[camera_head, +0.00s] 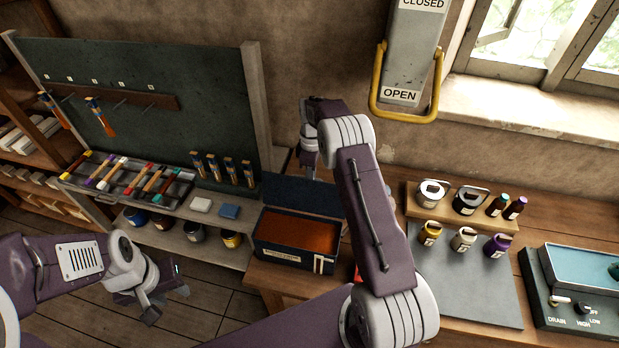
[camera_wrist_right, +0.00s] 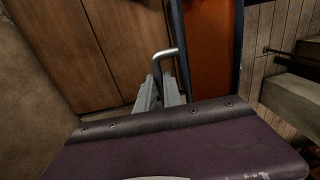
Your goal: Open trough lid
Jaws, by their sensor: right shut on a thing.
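The trough (camera_head: 296,258) is a dark blue box with a rust-orange inside, on the bench in the middle of the head view. Its dark lid (camera_head: 300,194) stands raised along the back, leaving the inside exposed. My right gripper (camera_head: 309,168) is at the lid's upper edge, partly hidden by its own arm. In the right wrist view, my right gripper (camera_wrist_right: 160,95) is shut on a bent metal handle (camera_wrist_right: 165,53), beside the blue-edged orange inside (camera_wrist_right: 208,50). My left gripper (camera_head: 160,303) is empty, fingers apart, low at the left, away from the trough.
A rack of coloured-end tools (camera_head: 128,180) and a dark panel (camera_head: 140,105) stand left of the trough. Inks and jars (camera_head: 463,240) sit by a grey mat (camera_head: 470,290) at right. A yellow handle (camera_head: 405,115) hangs on the wall above. A switch box (camera_head: 575,300) is far right.

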